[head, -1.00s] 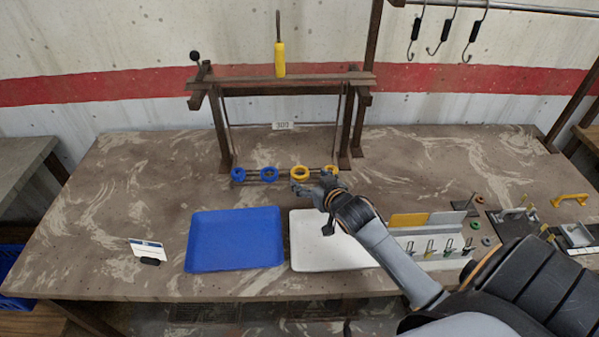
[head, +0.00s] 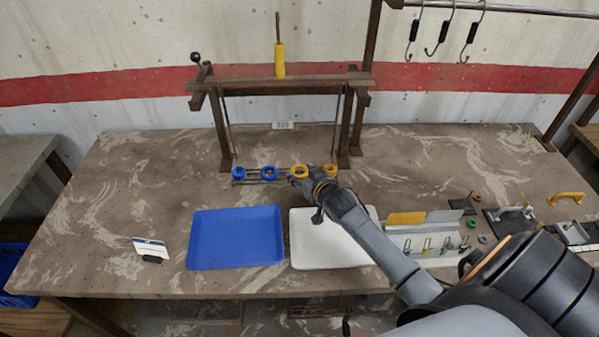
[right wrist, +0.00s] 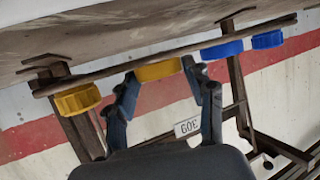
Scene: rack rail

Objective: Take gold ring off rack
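A rail (head: 285,174) at the foot of the rack (head: 280,86) carries two blue rings (head: 238,173) on the left and two gold rings on the right. One gold ring (head: 300,170) is beside the tip of my right gripper (head: 302,177); the other gold ring (head: 316,173) is partly hidden by my arm. In the right wrist view, my right gripper (right wrist: 159,72) is open, its fingertips on either side of a gold ring (right wrist: 158,69). Contact cannot be made out. The ring is still on the rail (right wrist: 115,70). My left gripper is not in view.
A blue tray (head: 235,238) and a white tray (head: 325,258) lie in front of the rail. A holder with upright pegs (head: 425,243) stands right of the white tray. A small card stand (head: 150,249) is at the left.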

